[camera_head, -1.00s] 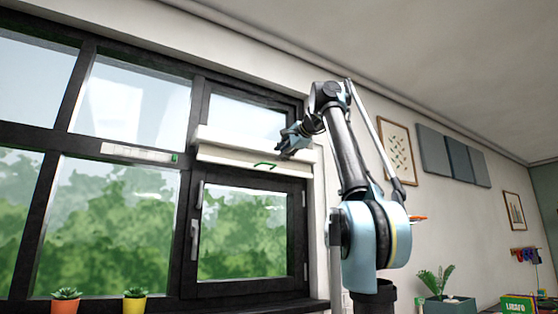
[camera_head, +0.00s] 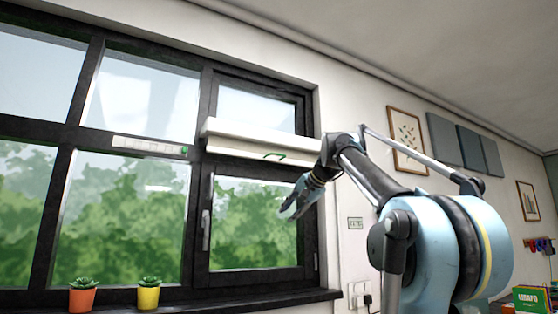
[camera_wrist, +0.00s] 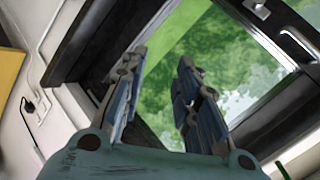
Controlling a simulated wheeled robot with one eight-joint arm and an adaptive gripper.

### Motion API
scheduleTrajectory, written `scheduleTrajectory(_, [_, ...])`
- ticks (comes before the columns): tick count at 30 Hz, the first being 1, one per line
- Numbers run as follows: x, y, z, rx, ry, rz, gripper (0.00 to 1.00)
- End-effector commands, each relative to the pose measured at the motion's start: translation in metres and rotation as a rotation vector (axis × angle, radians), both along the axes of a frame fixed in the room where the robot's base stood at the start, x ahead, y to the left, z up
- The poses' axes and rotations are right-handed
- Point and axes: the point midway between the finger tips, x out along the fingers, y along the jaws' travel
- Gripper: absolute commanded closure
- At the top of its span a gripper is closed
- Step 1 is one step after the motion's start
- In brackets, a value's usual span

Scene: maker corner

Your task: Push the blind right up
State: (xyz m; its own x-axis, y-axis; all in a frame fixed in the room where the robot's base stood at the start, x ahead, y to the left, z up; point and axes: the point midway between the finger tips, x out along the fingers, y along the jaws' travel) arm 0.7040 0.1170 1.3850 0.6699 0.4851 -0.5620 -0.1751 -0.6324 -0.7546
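The blind (camera_head: 235,134) is a white horizontal bar across the right-hand window, below the upper pane and above the lower sash. A green handle (camera_head: 275,156) is on its lower front. My gripper (camera_head: 288,208) is below the blind's right half, in front of the lower pane, apart from the handle. In the wrist view my gripper (camera_wrist: 162,60) has its two fingers spread, with nothing between them. A green strip beside a white surface shows at the bottom right corner there; I cannot tell for certain that it is the handle.
The dark window frame (camera_head: 203,190) with a window handle (camera_head: 206,230) surrounds the panes. Two small potted plants, orange (camera_head: 82,299) and yellow (camera_head: 148,297), stand on the sill at left. A wall panel (camera_head: 355,223) and sockets are on the wall right of the window.

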Motion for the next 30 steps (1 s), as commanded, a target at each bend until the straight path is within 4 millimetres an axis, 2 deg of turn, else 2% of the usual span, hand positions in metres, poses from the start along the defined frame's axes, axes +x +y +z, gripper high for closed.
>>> scheduleTrajectory(1, [-0.008, -0.002, -0.032, -0.043, 0.013, 0.024, 0.71])
scheduleTrajectory(8, [-0.051, -0.019, -0.18, -0.253, 0.096, 0.14, 0.71])
scheduleTrajectory(9, [-0.06, -0.023, -0.207, -0.288, 0.112, 0.16, 0.71])
scheduleTrajectory(12, [-0.085, -0.033, -0.271, -0.37, 0.153, 0.207, 0.71])
scheduleTrajectory(15, [-0.105, -0.042, -0.32, -0.429, 0.189, 0.242, 0.71])
scheduleTrajectory(21, [-0.136, -0.054, -0.386, -0.5, 0.242, 0.296, 0.71])
scheduleTrajectory(30, [-0.173, -0.062, -0.453, -0.536, 0.315, 0.369, 0.71])
